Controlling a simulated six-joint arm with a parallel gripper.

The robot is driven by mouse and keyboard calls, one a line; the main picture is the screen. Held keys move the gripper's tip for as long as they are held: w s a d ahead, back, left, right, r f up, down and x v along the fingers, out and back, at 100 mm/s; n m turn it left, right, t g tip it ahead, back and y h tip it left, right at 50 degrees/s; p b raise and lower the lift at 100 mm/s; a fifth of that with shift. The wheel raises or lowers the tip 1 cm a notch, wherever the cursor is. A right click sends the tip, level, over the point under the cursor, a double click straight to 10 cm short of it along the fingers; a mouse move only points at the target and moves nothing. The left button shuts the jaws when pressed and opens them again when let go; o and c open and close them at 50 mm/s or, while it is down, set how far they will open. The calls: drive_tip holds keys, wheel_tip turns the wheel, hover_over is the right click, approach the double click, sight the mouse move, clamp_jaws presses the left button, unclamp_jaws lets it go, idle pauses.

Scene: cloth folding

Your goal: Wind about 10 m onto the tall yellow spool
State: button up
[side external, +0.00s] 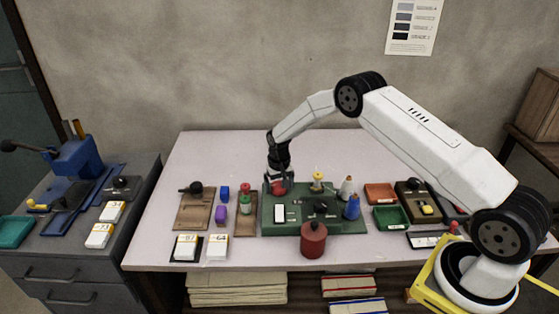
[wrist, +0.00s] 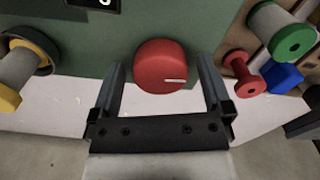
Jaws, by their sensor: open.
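My gripper (side external: 275,182) points down over the knob at the machine's back left. In the wrist view my gripper (wrist: 162,72) is open, with one finger on each side of the red knob (wrist: 160,66), which carries a white mark. Contact cannot be told. A yellow spool (side external: 317,180) stands upright at the machine's back. In the wrist view a yellow-flanged grey spool (wrist: 15,70) shows at the left, partly cut off. Any thread on it is too small to tell.
A wooden rack (side external: 245,226) left of the machine holds a green spool (side external: 246,204) and a red one (side external: 245,187). A red canister (side external: 313,240) stands in front.

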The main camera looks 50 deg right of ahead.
sight(279, 186)
drive_tip(key=shift+r, duration=3.95)
drive_tip(key=shift+f, duration=0.2)
drive_tip(key=shift+f, duration=3.8)
drive_tip(key=c, duration=1.1)
drive_tip(key=shift+c, duration=0.2)
